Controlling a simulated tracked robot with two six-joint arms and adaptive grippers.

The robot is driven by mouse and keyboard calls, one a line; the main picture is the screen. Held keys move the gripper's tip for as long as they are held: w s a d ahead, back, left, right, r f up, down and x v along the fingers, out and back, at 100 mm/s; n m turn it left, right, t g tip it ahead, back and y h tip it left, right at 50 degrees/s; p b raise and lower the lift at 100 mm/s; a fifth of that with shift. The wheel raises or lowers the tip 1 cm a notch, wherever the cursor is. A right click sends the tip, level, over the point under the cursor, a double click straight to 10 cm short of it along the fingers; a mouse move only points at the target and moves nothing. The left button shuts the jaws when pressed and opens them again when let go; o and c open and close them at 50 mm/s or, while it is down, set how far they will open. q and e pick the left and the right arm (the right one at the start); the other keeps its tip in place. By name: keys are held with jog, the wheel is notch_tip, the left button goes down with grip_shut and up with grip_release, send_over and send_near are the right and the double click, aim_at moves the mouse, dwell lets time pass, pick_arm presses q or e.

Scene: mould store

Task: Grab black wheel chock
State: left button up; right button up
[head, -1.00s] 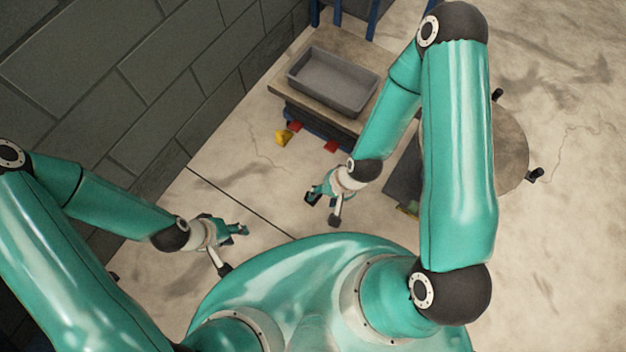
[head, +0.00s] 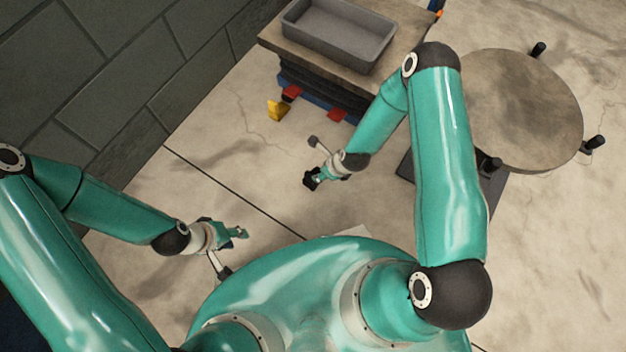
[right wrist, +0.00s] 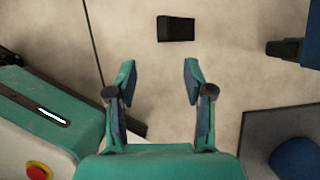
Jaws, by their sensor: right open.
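The black wheel chock (right wrist: 176,28) shows in the right wrist view as a small dark block on the pale floor, beyond the fingertips and a little right of centre. My right gripper (right wrist: 156,80) is open, with both fingers apart and nothing between them. In the head view my right gripper (head: 320,177) hangs over the floor near the middle. A dark patch is at its tip there, and I cannot tell whether it is the chock or a finger. My left gripper (head: 238,232) is over the floor at the left, apart from everything; its finger gap is unclear.
A lift table (head: 372,77) carrying a grey tray (head: 335,55) stands at the top by the block wall (head: 90,85). A yellow wedge (head: 278,110) lies beside it. A round-topped stand (head: 525,110) is at the right. Floor around both grippers looks clear.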

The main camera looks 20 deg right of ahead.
jog(key=b+x, duration=0.3)
jog(key=x, duration=0.6)
jog(key=shift+w+f, duration=0.1)
jog(key=shift+f, duration=0.25)
jog(key=b+x, duration=0.3)
jog(key=x, duration=0.2)
jog(key=shift+w+d, duration=0.15)
jog(key=shift+w, duration=0.1)
jog(key=shift+c, duration=0.3)
grip_shut()
